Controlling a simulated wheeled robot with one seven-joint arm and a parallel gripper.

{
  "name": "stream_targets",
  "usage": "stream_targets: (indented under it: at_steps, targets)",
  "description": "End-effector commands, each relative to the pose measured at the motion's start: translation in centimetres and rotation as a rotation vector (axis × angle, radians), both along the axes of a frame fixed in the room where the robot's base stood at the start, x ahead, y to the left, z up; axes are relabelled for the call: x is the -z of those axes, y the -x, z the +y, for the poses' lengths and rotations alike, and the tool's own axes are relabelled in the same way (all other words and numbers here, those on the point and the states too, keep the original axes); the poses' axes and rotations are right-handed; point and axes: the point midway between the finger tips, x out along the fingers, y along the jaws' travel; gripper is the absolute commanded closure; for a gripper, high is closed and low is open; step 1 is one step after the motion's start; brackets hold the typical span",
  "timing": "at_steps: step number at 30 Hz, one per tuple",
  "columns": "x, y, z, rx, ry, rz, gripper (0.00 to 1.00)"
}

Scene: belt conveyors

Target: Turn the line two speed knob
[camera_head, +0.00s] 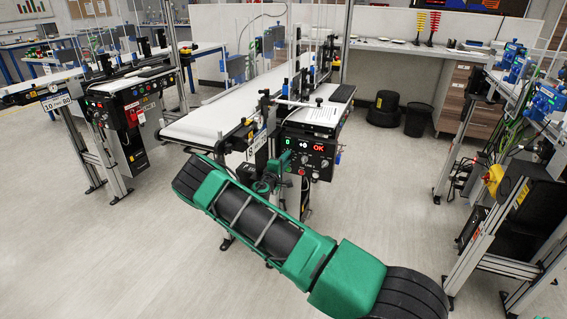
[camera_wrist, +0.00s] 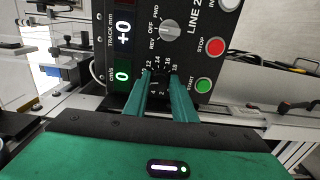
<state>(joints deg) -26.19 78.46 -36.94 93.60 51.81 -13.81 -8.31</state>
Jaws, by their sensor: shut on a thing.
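The line two control box (camera_head: 310,158) hangs at the near end of the middle conveyor. In the wrist view its panel (camera_wrist: 190,60) reads LINE 2. The black speed knob (camera_wrist: 159,82) sits in a numbered dial, beside the green display showing 0. My gripper (camera_wrist: 160,84) has its two green fingers on either side of this knob, shut on it. The fingers partly hide the knob and the dial. In the head view my green arm reaches up to the box, and the gripper (camera_head: 285,163) is small there at its left side.
Above the dial sits a selector knob (camera_wrist: 169,30) marked REV, OFF, FWD. A red STOP button (camera_wrist: 215,46) and a green START button (camera_wrist: 205,85) are close to the right finger. The white conveyor belt (camera_head: 215,117) runs behind the box. Open floor (camera_head: 390,190) lies to the right.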

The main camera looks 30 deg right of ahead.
Motion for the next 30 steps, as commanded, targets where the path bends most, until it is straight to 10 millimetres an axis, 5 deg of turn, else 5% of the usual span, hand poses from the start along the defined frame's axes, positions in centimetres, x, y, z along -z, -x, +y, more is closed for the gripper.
stream_targets:
  at_steps: [4,5,7,20,30]
  targets:
    - [0.1,-0.3,0.4,-0.009,-0.005,-0.001,0.98]
    - [0.1,-0.3,0.4,-0.010,-0.005,-0.001,0.74]
    - [0.1,-0.3,0.3,-0.009,-0.004,-0.002,0.57]
    - [0.1,0.4,0.9,-0.004,-0.003,0.001,0.57]
    - [0.2,4.0,5.6,-0.006,-0.004,0.002,0.57]
